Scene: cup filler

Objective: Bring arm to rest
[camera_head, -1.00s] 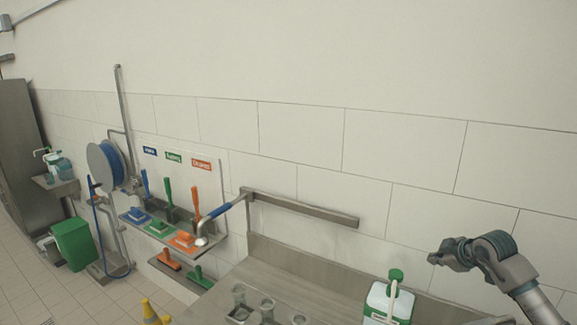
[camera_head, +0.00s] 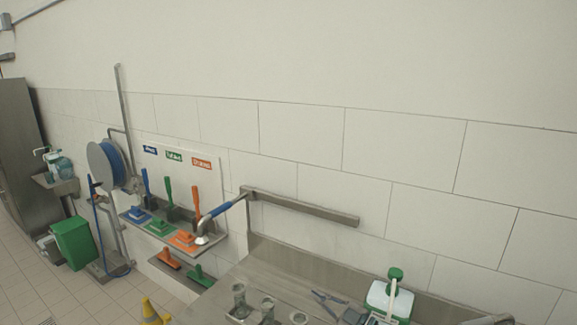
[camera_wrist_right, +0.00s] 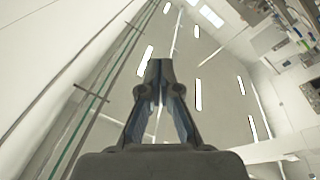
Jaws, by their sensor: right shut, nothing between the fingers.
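The fingers point up toward the ceiling in that view. My left arm and gripper are not in view.
Several clear cups (camera_head: 239,300) stand on the counter to the left. A wall rack with coloured brushes (camera_head: 168,215) hangs at the left.

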